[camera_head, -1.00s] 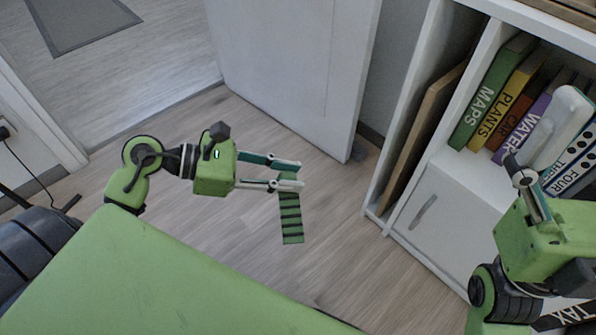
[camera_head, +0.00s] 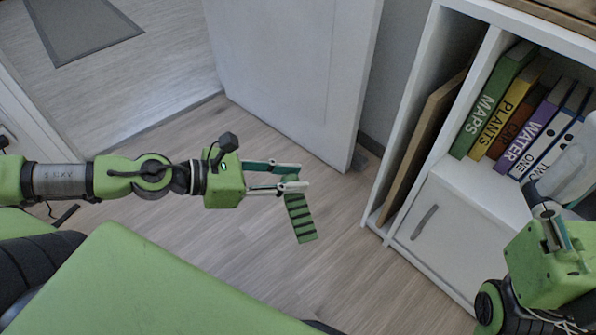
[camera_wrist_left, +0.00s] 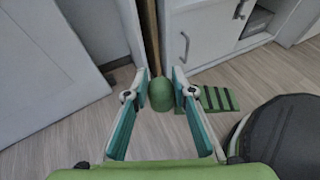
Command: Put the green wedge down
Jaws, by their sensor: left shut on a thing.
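The green wedge (camera_head: 300,217) has dark stripes and hangs at the tips of my left gripper (camera_head: 289,179), over the wooden floor. My left gripper is shut on it. In the left wrist view, the wedge's rounded green end (camera_wrist_left: 162,94) sits between the fingertips, and its striped part (camera_wrist_left: 218,98) extends to the right. My right gripper (camera_head: 543,203) is at the right edge, in front of the shelf. A white rounded thing lies beside its tips; I cannot tell whether it is held.
The white shelf (camera_head: 460,205) at right holds several upright books, such as the green MAPS book (camera_head: 494,100). A brown board (camera_head: 425,145) leans in its left slot. A white door panel (camera_head: 290,70) stands behind the wedge. Wooden floor (camera_head: 255,260) below is clear.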

